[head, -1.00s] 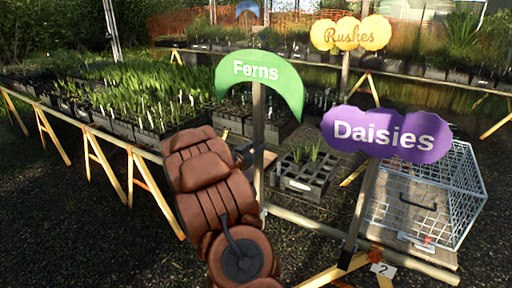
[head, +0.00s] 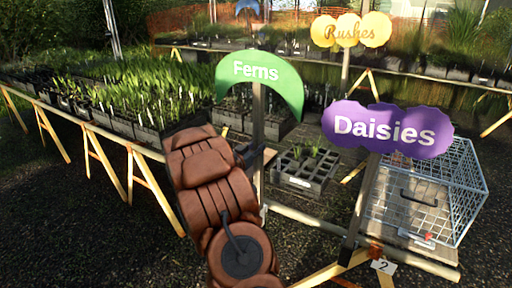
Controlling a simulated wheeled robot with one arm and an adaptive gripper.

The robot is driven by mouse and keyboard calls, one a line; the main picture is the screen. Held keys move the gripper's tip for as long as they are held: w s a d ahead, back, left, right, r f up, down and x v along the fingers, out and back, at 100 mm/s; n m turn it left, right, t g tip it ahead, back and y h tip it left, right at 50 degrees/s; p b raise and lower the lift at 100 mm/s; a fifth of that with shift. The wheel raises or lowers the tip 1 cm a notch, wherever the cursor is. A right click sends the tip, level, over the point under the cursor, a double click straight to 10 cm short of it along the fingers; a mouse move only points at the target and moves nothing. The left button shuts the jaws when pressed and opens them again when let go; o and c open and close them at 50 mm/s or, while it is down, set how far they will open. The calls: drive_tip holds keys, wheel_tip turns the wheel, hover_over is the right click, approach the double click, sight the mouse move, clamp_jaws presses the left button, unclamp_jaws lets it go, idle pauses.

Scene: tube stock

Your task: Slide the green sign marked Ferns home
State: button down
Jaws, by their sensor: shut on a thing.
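The green arched sign marked Ferns (head: 258,76) stands upright on a grey wooden post (head: 258,122) in the middle of the head view. My gripper (head: 259,157) is at this post below the green board, partly hidden behind my brown arm. It is shut on the post of the Ferns sign; its fingertips show only as small dark shapes. The foot of the post is near a low wooden rail, and how it is seated there cannot be made out.
A purple Daisies sign (head: 387,131) stands close on the right, before a wire cage (head: 455,180). A yellow Rushes sign (head: 350,33) is farther back. A black cell tray (head: 308,168) sits right of the post. Plant benches fill the left; gravel is clear at front left.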

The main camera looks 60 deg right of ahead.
sight(256, 160)
drive_tip(key=shift+f+b, duration=0.45)
drive_tip(key=shift+f, duration=0.65)
drive_tip(key=shift+f+b, duration=0.65)
drive_tip(key=shift+f, duration=0.9)
drive_tip(key=shift+f+b, duration=0.3)
drive_tip(key=shift+f, duration=0.05)
drive_tip(key=c, duration=0.7)
unclamp_jaws()
drive_tip(key=shift+s+a, duration=0.15)
drive_tip(key=shift+a, duration=2.85)
drive_tip(key=shift+s+a, duration=0.1)
drive_tip(key=shift+a, duration=2.9)
